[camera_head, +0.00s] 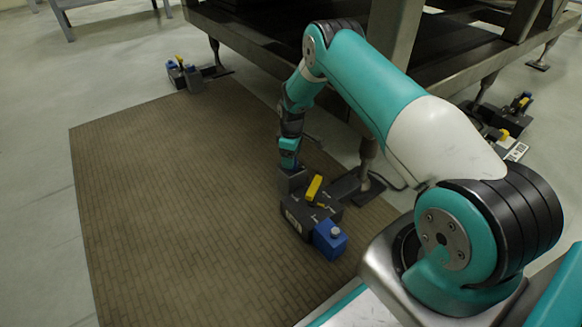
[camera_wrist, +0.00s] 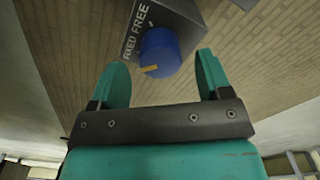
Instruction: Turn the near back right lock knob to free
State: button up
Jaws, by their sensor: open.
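The lock knob (camera_wrist: 158,52) is a blue round knob with a yellow mark, on a dark grey block (camera_wrist: 185,18) printed FIXED and FREE. In the wrist view the mark sits at the knob's lower left, on the FIXED side of the lettering. My gripper (camera_wrist: 163,65) is open, its two teal fingers on either side of the knob's near edge; I cannot tell whether they touch it.
A dark box (camera_head: 303,212) with a yellow lever (camera_head: 314,188) and a blue block (camera_head: 330,240) stands close beside my gripper. A table leg (camera_head: 368,155) is just behind. Another similar unit (camera_head: 185,75) stands at the back left.

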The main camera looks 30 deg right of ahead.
jog(key=shift+f+b, duration=0.35)
jog(key=shift+f, duration=0.75)
jog(key=c, duration=0.9)
jog(key=shift+c, duration=0.2)
